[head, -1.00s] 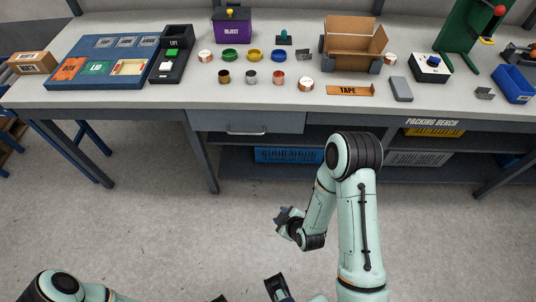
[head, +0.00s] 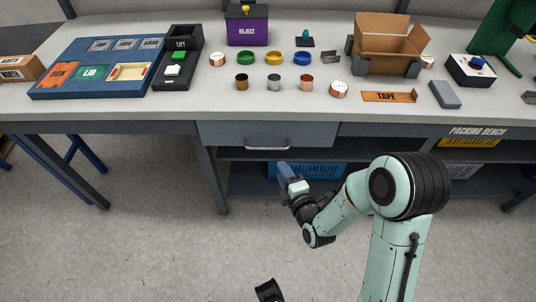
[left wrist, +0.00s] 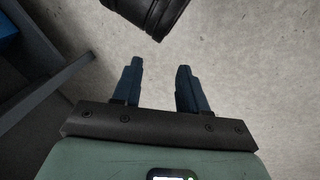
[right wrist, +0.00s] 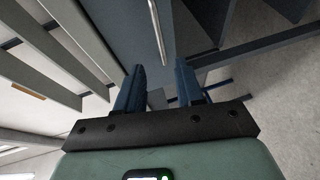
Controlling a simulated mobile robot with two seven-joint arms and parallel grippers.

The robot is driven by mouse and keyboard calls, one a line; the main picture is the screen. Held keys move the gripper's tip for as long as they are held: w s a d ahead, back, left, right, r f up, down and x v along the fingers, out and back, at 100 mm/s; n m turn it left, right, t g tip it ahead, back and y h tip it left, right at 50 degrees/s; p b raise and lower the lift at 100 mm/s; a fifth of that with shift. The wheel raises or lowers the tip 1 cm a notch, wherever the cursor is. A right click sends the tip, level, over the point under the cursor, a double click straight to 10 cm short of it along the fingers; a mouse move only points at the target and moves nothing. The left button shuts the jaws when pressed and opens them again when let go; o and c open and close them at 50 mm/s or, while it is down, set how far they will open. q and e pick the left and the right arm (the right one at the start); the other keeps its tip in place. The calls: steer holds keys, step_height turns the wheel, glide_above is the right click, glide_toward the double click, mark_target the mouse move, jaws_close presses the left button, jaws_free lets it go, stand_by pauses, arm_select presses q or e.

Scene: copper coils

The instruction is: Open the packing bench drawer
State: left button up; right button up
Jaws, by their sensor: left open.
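The packing bench drawer (head: 225,132) is shut, its grey front level with the bench frame. Its pale bar handle (head: 267,148) runs across the lower front. My right gripper (head: 283,170) is just below and right of the handle in the head view and does not touch it. In the right wrist view, the handle (right wrist: 157,28) lies beyond my right gripper (right wrist: 160,85), whose fingers are apart with nothing between them. My left gripper (left wrist: 160,85) is open and empty over the floor in the left wrist view.
The bench top (head: 120,112) holds a blue tray (head: 95,88), a purple reject bin (head: 247,32), several cups and rolls, and an open cardboard box (head: 390,45). A blue crate (head: 335,170) sits on the lower shelf behind my right gripper. The floor before the bench is clear.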

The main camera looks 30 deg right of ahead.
arm_select(q)
steer(key=shift+w+a+f+b, duration=0.1)
steer(key=shift+a+f+b, duration=0.25)
steer(key=shift+f, duration=0.35)
steer(key=shift+s+a+f+b, duration=0.1)
steer(key=shift+a+f+b, duration=0.25)
steer(key=shift+f, duration=0.35)
steer(key=shift+w+a+f+b, duration=0.1)
steer(key=shift+a+f+b, duration=0.1)
steer(key=shift+f+b, duration=0.4)
arm_select(e)
steer(key=x, duration=1.1)
steer(key=shift+w, duration=0.15)
arm_select(q)
steer(key=shift+f, duration=0.1)
arm_select(e)
steer(key=shift+c, duration=0.3)
jaws_close()
